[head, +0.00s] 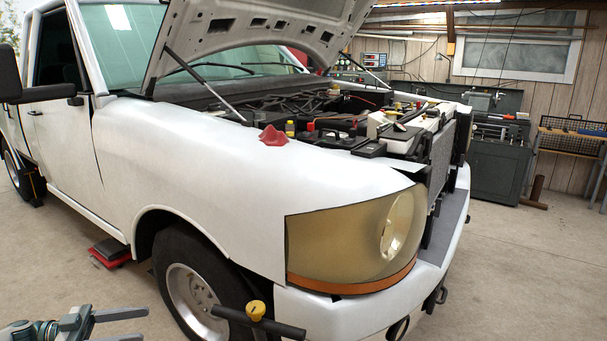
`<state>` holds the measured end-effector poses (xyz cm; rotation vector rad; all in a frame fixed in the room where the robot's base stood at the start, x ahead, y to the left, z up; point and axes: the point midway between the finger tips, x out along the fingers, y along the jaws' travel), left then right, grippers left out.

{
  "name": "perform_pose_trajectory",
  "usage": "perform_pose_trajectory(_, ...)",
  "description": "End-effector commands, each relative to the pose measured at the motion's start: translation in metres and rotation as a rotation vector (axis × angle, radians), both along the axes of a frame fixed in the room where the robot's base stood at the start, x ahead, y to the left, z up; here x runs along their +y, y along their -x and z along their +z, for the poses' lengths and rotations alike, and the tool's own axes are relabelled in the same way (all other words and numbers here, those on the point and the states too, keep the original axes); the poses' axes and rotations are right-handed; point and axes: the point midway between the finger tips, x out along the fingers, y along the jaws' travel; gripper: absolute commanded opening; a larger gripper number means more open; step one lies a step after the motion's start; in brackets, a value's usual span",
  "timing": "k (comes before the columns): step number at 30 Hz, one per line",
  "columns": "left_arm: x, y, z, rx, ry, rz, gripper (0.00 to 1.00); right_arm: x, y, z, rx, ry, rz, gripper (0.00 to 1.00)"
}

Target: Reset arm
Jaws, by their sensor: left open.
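My left gripper (130,326) shows at the bottom left corner, with its two grey fingers apart and pointing right. Nothing shows between them, and the lower finger is cut by the frame's edge. It is in front of the white pickup (190,150), left of the front wheel (195,290) in the picture. My right gripper is not in view.
The pickup's hood (260,35) is propped open over the engine bay. A red cloth (272,136) lies on the fender. A dark bar with a yellow knob (255,310) stands before the wheel. A grey cabinet (500,165) stands behind. Floor at right is clear.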

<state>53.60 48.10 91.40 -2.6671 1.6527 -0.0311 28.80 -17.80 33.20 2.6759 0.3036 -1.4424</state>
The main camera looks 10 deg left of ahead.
Motion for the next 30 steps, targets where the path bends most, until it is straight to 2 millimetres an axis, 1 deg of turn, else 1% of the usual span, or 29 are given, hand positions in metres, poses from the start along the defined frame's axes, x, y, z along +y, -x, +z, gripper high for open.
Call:
perform_pose_trajectory(5,-0.008,-0.008,-0.021,-0.012,0.008,0.050,0.52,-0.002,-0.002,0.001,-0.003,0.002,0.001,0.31)
perform_pose_trajectory(8,-0.013,-0.015,-0.038,-0.020,0.012,0.092,0.52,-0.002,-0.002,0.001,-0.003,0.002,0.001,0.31)
perform_pose_trajectory(11,-0.020,-0.022,-0.060,-0.028,0.015,0.146,0.52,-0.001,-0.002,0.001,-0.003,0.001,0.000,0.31)
perform_pose_trajectory(14,-0.028,-0.028,-0.086,-0.031,0.013,0.210,0.52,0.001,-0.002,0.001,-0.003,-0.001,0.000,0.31)
perform_pose_trajectory(17,-0.039,-0.035,-0.122,-0.026,0.006,0.295,0.52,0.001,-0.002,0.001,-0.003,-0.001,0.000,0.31)
perform_pose_trajectory(20,-0.054,-0.038,-0.171,-0.006,-0.013,0.403,0.52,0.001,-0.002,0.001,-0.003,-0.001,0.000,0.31)
perform_pose_trajectory(21,-0.060,-0.037,-0.192,0.007,-0.026,0.451,0.52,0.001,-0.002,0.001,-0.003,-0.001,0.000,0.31)
perform_pose_trajectory(23,-0.070,-0.034,-0.226,0.034,-0.050,0.520,0.52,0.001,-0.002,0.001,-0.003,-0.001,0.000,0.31)
perform_pose_trajectory(24,-0.077,-0.031,-0.247,0.054,-0.069,0.563,0.52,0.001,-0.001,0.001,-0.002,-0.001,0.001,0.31)
perform_pose_trajectory(26,-0.089,-0.023,-0.281,0.091,-0.100,0.624,0.52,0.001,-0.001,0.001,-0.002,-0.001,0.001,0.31)
perform_pose_trajectory(27,-0.097,-0.016,-0.303,0.120,-0.123,0.663,0.52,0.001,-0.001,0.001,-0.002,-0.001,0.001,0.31)
perform_pose_trajectory(29,-0.110,-0.003,-0.337,0.168,-0.162,0.715,0.52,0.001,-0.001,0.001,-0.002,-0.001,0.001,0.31)
perform_pose_trajectory(30,-0.119,0.007,-0.358,0.203,-0.189,0.745,0.52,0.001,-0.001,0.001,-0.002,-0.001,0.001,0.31)
